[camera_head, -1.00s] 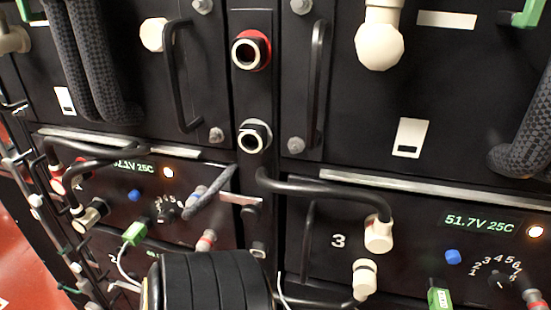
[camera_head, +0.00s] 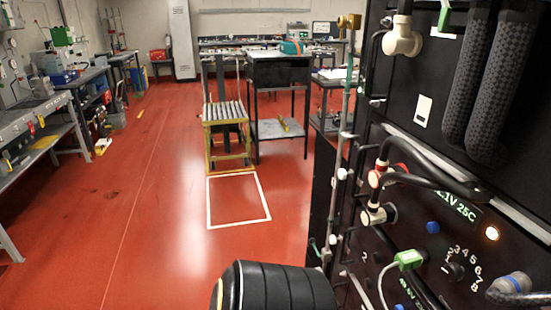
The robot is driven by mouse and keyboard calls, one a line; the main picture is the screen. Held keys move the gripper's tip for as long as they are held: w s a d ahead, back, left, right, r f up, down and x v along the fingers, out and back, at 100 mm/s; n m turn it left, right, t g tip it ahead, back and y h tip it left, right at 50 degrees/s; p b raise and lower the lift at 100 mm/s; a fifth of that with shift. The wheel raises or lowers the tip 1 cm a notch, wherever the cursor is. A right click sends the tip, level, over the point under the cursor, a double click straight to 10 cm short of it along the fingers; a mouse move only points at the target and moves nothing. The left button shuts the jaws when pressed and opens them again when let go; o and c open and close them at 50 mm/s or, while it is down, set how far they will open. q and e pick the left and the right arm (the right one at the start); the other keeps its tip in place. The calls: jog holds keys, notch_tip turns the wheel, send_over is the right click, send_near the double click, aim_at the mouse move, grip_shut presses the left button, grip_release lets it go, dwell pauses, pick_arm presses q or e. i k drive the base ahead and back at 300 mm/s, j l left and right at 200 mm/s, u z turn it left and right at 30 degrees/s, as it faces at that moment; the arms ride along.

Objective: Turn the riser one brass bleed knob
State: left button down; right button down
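A brass-coloured fitting (camera_head: 349,21) sits at the top of a slim vertical riser pipe (camera_head: 345,118) on the left edge of the black battery rack. It looks like the bleed knob, but it is small and its turned position cannot be made out. The riser has pale fittings down its length. Neither of my grippers shows in the head view, so nothing is seen touching the knob.
The black rack (camera_head: 400,75) fills the right, with thick braided hoses (camera_head: 500,90) and a lit display (camera_head: 455,205). Open red floor (camera_head: 150,230) lies to the left. A yellow-framed stand (camera_head: 228,145), a black table (camera_head: 278,70) and left-hand workbenches (camera_head: 40,115) stand farther back.

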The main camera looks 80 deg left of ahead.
aim_at(342, 22)
jog(key=u, duration=2.25)
jog(key=i+j+u, duration=0.15)
jog(key=k+l, duration=0.05)
